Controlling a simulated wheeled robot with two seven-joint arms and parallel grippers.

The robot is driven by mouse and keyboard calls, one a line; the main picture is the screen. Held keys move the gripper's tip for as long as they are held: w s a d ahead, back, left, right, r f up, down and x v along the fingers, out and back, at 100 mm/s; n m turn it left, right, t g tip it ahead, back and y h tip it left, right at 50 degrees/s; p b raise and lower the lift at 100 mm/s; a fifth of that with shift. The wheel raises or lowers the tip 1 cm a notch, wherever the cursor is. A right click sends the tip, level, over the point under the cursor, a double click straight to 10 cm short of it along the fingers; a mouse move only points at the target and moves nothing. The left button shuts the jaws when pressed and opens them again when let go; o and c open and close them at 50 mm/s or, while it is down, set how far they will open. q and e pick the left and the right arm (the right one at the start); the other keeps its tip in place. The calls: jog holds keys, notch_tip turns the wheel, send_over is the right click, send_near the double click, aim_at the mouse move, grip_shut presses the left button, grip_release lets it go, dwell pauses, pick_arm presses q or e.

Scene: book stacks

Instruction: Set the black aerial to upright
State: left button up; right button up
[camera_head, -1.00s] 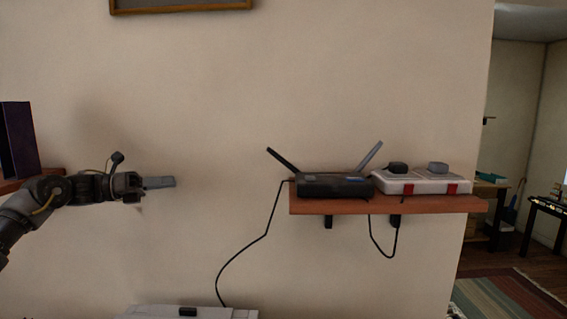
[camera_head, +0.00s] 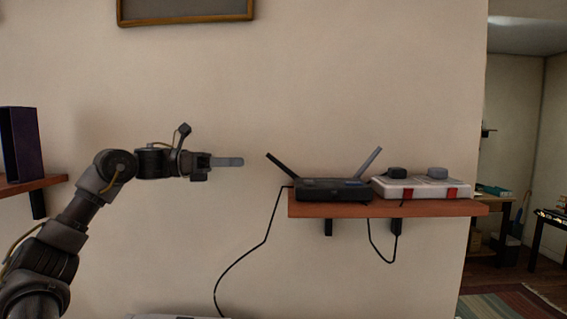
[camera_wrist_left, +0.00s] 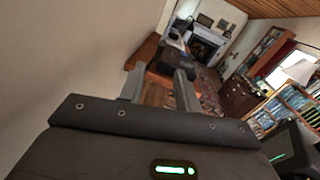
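The black aerial (camera_head: 280,165) stands on the left end of the black router (camera_head: 334,190) and leans to the left. A grey aerial (camera_head: 369,163) at the router's right end leans to the right. My left gripper (camera_head: 240,162) points right, a short way left of the black aerial's tip, and appears apart from it. In the left wrist view its two grey fingers (camera_wrist_left: 158,76) are spread with nothing between them. A dark shape beyond them there seems to be the router; the black aerial cannot be made out.
A red-brown wall shelf (camera_head: 390,209) carries the router and a white power strip (camera_head: 423,189) with two plugs. A black cable (camera_head: 257,247) hangs from the router's left side. Another shelf (camera_head: 35,185) with a dark box is at far left. A framed picture (camera_head: 186,20) hangs above.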

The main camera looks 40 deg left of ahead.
aim_at(275, 161)
pick_arm(q)
jog(key=p+x, duration=0.1)
jog(key=x, duration=0.3)
jog(key=p+x, duration=0.2)
jog(key=x, duration=0.3)
jog(key=shift+r+p, duration=0.2)
jog(key=shift+p, duration=0.1)
jog(key=shift+x, duration=0.75)
jog(key=shift+f, duration=0.15)
grip_shut()
